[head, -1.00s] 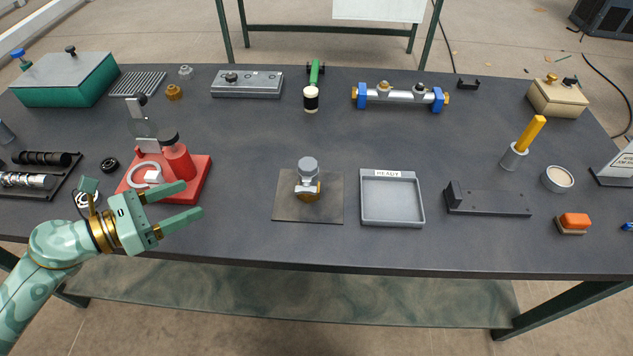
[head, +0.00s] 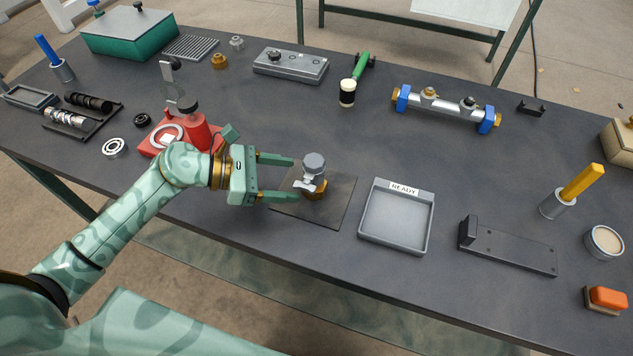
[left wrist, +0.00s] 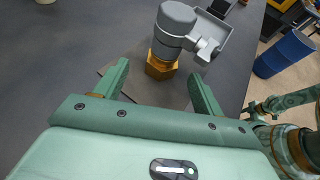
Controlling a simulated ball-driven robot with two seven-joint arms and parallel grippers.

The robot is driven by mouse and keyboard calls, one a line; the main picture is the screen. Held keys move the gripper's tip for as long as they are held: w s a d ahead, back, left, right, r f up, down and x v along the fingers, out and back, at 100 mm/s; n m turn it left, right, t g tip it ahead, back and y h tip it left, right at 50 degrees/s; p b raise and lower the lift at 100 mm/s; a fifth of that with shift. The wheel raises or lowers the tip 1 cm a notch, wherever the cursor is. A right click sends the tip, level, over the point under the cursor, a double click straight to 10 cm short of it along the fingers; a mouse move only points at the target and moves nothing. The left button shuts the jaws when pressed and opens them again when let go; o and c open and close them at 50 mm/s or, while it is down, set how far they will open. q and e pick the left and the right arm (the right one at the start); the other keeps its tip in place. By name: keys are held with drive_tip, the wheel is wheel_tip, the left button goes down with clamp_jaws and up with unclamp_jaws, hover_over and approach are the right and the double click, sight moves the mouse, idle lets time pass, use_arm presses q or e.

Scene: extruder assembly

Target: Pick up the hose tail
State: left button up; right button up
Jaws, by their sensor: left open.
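An upright fitting stands on a dark square mat (head: 338,208), with a grey rounded top (head: 314,161), a silver side piece and a brass hex base (head: 318,192). I cannot tell whether the hose tail is part of it. My left gripper (head: 296,178) is open and empty, pointing right, its fingertips close to the fitting's left side. In the left wrist view the brass hex base (left wrist: 160,68) shows beyond and between the two fingers, with the grey top (left wrist: 174,22) above. Part of my right arm (left wrist: 292,103) shows at the right edge there; its jaws are unclear.
A grey tray marked READY (head: 366,216) stands right of the mat, then a dark bracket (head: 512,250). A red stand (head: 198,132) is behind my left arm. Two small fittings, one brass (head: 219,61) and one grey (head: 237,43), stand at the back.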

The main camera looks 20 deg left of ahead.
use_arm(q)
drive_tip(key=x, duration=0.6)
drive_tip(key=shift+d+f+b, duration=0.15)
drive_tip(key=shift+d+b, duration=0.15)
drive_tip(key=shift+d, duration=0.1)
drive_tip(key=c, duration=1.3)
